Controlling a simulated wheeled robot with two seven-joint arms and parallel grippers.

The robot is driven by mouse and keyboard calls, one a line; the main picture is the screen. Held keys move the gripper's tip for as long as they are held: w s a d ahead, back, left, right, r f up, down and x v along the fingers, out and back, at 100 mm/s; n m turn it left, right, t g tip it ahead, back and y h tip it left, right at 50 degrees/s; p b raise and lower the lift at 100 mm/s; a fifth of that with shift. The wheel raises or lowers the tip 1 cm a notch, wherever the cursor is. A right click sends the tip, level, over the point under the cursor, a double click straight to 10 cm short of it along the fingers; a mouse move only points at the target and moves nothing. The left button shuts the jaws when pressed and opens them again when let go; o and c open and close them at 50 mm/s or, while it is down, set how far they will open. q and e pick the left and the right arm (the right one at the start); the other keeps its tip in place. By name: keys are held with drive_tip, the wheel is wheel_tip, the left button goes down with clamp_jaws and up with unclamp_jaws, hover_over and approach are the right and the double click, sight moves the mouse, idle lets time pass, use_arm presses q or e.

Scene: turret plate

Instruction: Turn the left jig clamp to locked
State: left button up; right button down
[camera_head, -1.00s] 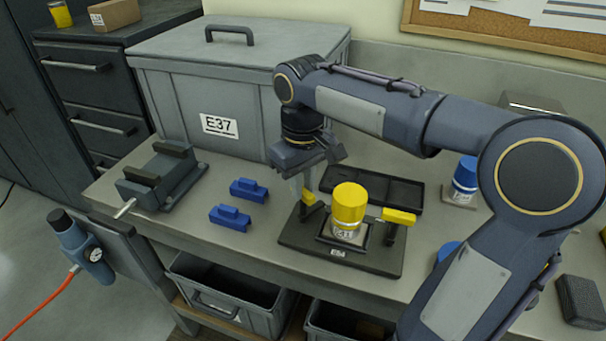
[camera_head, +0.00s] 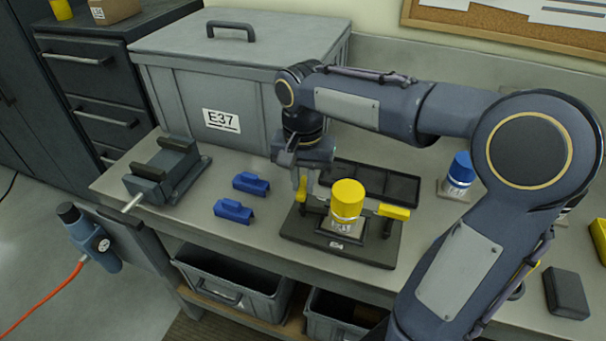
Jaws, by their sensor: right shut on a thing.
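The dark jig (camera_head: 370,254) stands on the bench and holds a labelled cylinder with a yellow cap (camera_head: 348,198). Its right clamp (camera_head: 394,212) has a yellow bar lying level, on a dark post. The left clamp (camera_head: 301,191) shows only as a small piece of yellow at the jig's left side, mostly hidden by my fingers. My right gripper (camera_head: 303,180) points down from above and is shut on the left clamp's handle. How far the handle is turned cannot be told. My left gripper is not in view.
A dark tray (camera_head: 400,186) lies behind the jig. Two blue blocks (camera_head: 234,211) and a grey vise (camera_head: 160,180) sit to its left. The large grey E37 bin (camera_head: 180,90) stands behind. A blue-capped cylinder (camera_head: 461,170) is at the right. My right arm crosses the right side.

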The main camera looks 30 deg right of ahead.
drive_tip(key=shift+m, duration=0.9)
drive_tip(key=c, duration=1.4)
unclamp_jaws()
drive_tip(key=shift+o, duration=0.2)
drive_tip(key=shift+r, duration=0.1)
wheel_tip(320, 180, up, 8)
drive_tip(key=shift+f+p, duration=0.1)
drive_tip(key=shift+p, duration=0.3)
drive_tip(key=shift+s, duration=0.1)
